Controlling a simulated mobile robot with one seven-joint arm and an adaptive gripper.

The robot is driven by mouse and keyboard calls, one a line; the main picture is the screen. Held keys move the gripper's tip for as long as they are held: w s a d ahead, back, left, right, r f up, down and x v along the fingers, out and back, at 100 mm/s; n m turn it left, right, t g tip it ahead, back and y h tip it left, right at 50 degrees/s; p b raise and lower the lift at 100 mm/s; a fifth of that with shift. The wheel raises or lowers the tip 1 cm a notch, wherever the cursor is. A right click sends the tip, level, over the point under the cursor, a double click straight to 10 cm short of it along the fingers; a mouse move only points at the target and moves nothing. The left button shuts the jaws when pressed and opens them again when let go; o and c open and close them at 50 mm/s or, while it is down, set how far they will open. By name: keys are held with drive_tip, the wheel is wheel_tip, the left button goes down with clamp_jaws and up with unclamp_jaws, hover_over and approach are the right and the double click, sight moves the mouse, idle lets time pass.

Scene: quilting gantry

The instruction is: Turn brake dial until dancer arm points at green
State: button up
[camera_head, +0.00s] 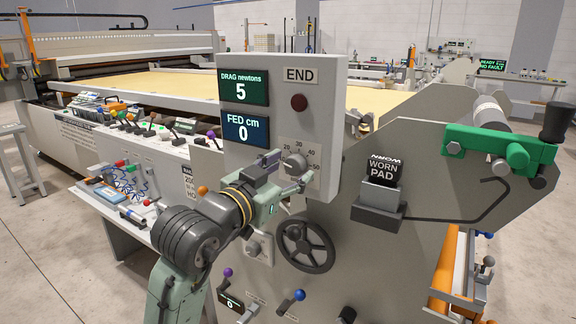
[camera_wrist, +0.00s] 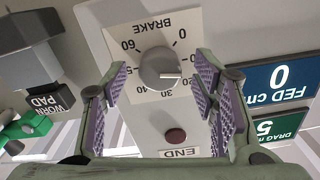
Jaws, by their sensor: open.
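The brake dial (camera_wrist: 160,68) is a round grey knob on a white scale plate marked BRAKE, upside down in the wrist view. Its light mark points right there, on the low-number side. In the head view the dial (camera_head: 294,163) is on the grey panel below the red lamp. My gripper (camera_head: 287,172) is open in front of the panel. In the wrist view its purple-padded fingers (camera_wrist: 160,95) are on both sides of the dial, with no clear contact. No dancer arm with a green mark can be made out with certainty.
The DRAG display (camera_head: 244,88) reads 5 and the FED display (camera_head: 244,131) reads 0. A black handwheel (camera_head: 306,246) is below the panel. A WORN PAD block (camera_head: 383,172), a bent black rod and a green bracket (camera_head: 498,148) are at the right.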

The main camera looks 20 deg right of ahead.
drive_tip(key=shift+w+d, duration=0.15)
drive_tip(key=c, duration=1.2)
drive_tip(key=shift+o, duration=0.2)
drive_tip(key=shift+f+b, duration=0.1)
drive_tip(key=shift+b, duration=0.2)
drive_tip(key=m+b, duration=0.2)
drive_tip(key=shift+f+m, duration=0.1)
drive_tip(key=shift+m, duration=0.3)
drive_tip(key=shift+m+b, duration=1.65)
drive_tip(key=shift+m, duration=0.25)
drive_tip(key=shift+r, duration=0.2)
